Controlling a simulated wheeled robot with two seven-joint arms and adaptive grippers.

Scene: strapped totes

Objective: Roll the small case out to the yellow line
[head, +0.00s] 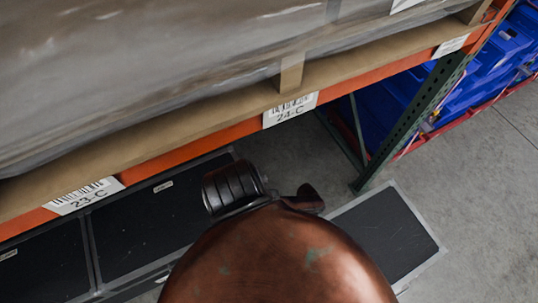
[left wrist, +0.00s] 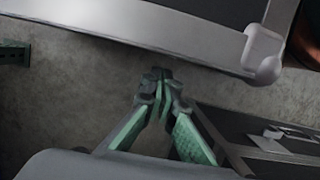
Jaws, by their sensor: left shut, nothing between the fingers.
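A small dark case (head: 385,238) with a grey metal edge lies on the floor at the right in the head view, partly hidden behind my body. The left wrist view shows a dark case with a metal edge and rounded corner (left wrist: 200,28) at the top, and another dark case with a latch (left wrist: 285,140) at lower right; I cannot tell which is the small one. My left gripper (left wrist: 160,78), with green finger pads, is shut and empty over bare floor between them. My right gripper is in neither view. No yellow line shows.
An orange rack beam (head: 225,133) with labels 23-C and 24-C carries a wrapped load (head: 150,60). Larger dark cases (head: 150,225) sit beneath it. A green upright (head: 420,110) stands near the small case. Blue totes (head: 490,60) are beyond. Floor (head: 480,200) at right is clear.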

